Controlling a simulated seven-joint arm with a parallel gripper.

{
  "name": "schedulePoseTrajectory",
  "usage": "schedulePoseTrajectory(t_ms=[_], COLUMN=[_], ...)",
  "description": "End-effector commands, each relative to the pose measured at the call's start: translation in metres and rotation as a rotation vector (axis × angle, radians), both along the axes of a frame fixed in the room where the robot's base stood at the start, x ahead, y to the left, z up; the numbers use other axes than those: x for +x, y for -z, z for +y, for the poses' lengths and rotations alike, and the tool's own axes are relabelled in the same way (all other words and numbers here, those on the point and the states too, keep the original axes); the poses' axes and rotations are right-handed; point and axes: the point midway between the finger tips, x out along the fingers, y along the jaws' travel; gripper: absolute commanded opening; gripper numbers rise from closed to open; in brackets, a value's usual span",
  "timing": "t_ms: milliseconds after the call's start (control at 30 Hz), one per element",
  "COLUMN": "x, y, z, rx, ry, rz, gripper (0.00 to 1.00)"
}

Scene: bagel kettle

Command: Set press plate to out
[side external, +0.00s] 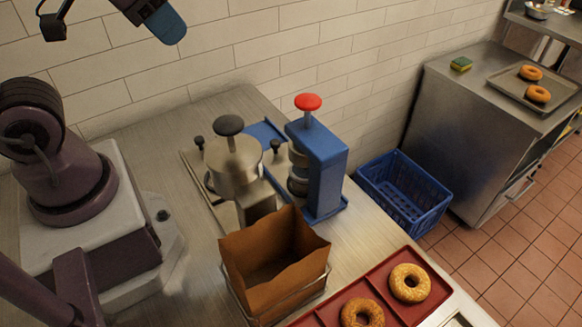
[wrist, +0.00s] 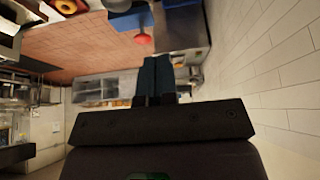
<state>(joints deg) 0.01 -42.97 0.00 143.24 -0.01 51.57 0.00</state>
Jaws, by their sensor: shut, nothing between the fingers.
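A blue press (side external: 322,160) with a red knob (side external: 308,102) on a metal stem stands on the steel counter, with metal discs at its left side. Beside it is a steel press (side external: 233,165) with a black knob (side external: 229,125). I cannot tell which part is the press plate. My gripper (side external: 168,28) is high at the upper left, well above and apart from both presses. In the wrist view my gripper (wrist: 156,68) shows its blue fingers together and empty, with the red knob (wrist: 142,38) beyond them. The finger ends are partly cut off or foreshortened.
A brown paper bag (side external: 274,260) in a wire holder stands in front of the presses. A red tray (side external: 385,283) with bagels is at the counter's front. A blue crate (side external: 402,190) sits on the floor to the right. A tiled wall (side external: 260,50) runs behind.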

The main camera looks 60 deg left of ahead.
Motion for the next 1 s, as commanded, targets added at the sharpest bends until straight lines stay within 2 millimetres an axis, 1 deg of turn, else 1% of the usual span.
schedulePoseTrajectory(t_ms=[33,67,100,167,200,267,367,567,667,767,800,900,1000], x=[0.000,0.000,0.000,0.001,0.002,0.006,0.019,0.061,0.083,0.105,0.113,0.132,0.149], y=[0.000,0.000,0.000,0.003,0.008,0.016,0.032,0.072,0.097,0.127,0.140,0.170,0.195], z=[0.000,0.000,0.001,0.002,0.003,0.004,0.009,0.021,0.029,0.037,0.040,0.046,0.051], rx=[0.000,0.000,0.000,0.000,0.000,0.000,0.000,0.011,0.018,0.022,0.023,0.027,0.035], ry=[0.000,0.000,-0.002,-0.008,-0.013,-0.021,-0.040,-0.025,0.011,0.061,0.084,0.149,0.218], rz=[0.000,0.000,0.000,0.017,0.039,0.087,0.185,0.364,0.437,0.499,0.520,0.556,0.565], gripper=[0.00,0.05,0.14,0.28,0.37,0.50,0.50,0.50,0.50,0.50,0.50,0.50,0.50])
